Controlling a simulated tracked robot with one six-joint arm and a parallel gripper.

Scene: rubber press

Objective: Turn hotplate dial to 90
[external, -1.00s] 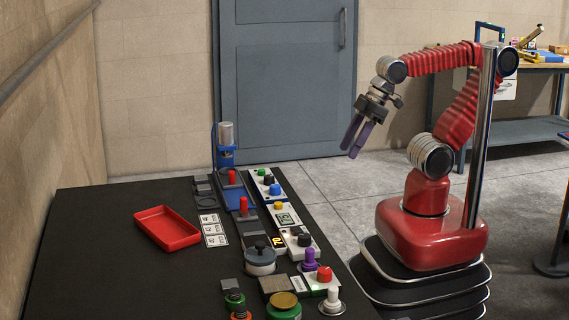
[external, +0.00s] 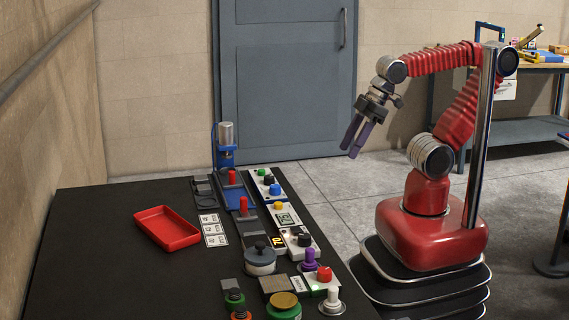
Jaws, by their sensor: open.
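A white unit with a black dial (external: 304,240) stands on the right part of the black table. A small lit display (external: 279,240) beside this dial seems to read 70. This looks like the hotplate dial, but I cannot read a label. Another white unit behind it has a yellow knob (external: 278,206) and a pale display (external: 287,218) too small to read surely. My gripper (external: 352,149) has purple fingers pointing down and is open and empty. It hangs in the air to the right of the table, above and well apart from the dial.
A grey lidded pot (external: 260,262), a purple knob (external: 308,260) and a red button (external: 325,274) stand close by the dial. A blue press (external: 226,152) stands at the back.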

